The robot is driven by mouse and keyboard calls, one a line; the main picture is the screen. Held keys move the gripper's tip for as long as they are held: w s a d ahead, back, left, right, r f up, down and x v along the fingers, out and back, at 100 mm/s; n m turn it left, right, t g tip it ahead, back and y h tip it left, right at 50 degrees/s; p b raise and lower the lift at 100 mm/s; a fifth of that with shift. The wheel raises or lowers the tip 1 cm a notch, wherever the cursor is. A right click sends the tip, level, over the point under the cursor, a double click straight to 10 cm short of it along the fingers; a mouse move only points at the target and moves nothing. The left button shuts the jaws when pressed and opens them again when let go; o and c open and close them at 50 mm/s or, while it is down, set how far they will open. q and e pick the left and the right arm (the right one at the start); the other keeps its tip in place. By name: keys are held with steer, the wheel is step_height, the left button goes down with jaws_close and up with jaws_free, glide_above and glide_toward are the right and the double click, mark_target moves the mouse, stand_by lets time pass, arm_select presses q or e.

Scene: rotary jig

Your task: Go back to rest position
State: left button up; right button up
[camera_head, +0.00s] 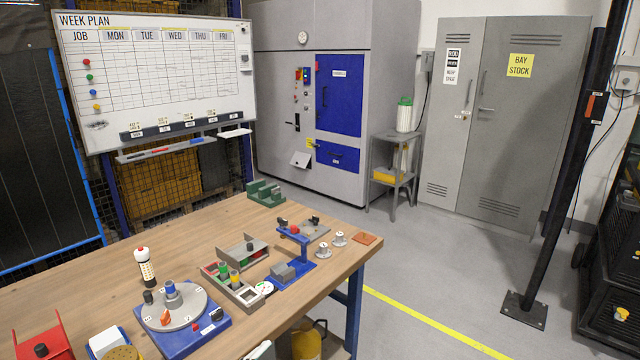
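The rotary jig stands on the wooden table at lower left: a grey round plate (190,312) on a blue base (212,336). On the plate are a blue-topped grey cylinder, a dark knob, an orange piece and small white labels. A blue stand (298,268) with a raised arm stands farther right on the table. A divided tray (240,294) between them holds green, yellow and red parts.
The wooden table (345,250) also carries a white-and-black bottle (146,268), a green block (264,194), two small grey round parts, an orange-brown pad (366,239) and a red bracket (42,340). Open floor lies right of the table, before a black post (565,170).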

arm_select(q)
steer(key=s+a+f+n+g+y, duration=0.2)
steer(key=s+a+f+n+y, duration=0.2)
steer(key=s+f, duration=0.4)
steer(key=s+a+f+n+g+y, duration=0.2)
steer(key=s+a+f+n, duration=0.5)
steer(key=f, duration=0.5)
steer(key=shift+s+f+g+y, duration=0.4)
steer(key=shift+s+y, duration=0.5)
steer(key=shift+s, duration=0.35)
